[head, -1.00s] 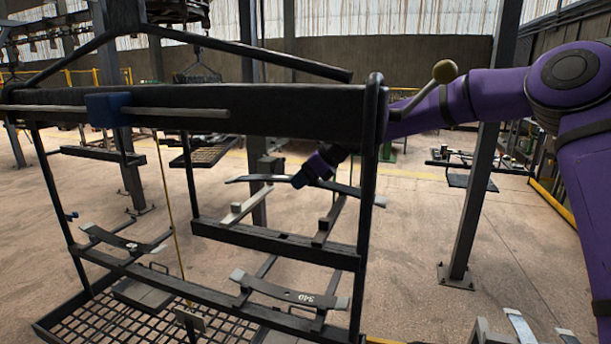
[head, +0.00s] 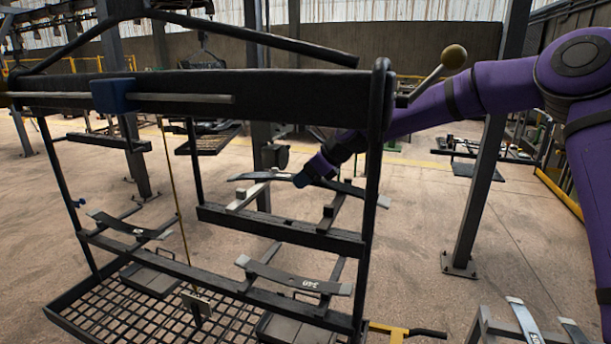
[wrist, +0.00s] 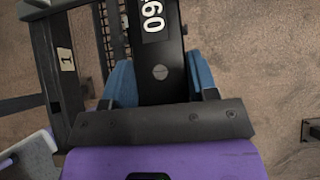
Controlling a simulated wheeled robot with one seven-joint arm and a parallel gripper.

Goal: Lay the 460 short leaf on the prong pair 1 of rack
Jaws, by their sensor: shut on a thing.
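My gripper (head: 305,178) is shut on the 460 short leaf (head: 355,189), a dark, slightly curved strip with pale ends. The leaf lies level across the upper right prong pair of the rack (head: 280,233), over a pale left prong (head: 247,197) and a darker right prong (head: 331,212). Whether it touches them I cannot tell. A "1" tag (wrist: 67,60) is on the rack bar beside the leaf.
A leaf marked 340 (head: 290,277) lies on the lower right prongs, and another leaf (head: 128,226) on the lower left prongs. The rack's top beam (head: 270,95) and right post (head: 370,215) stand close to my arm. More leaves (head: 525,320) lie at the lower right.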

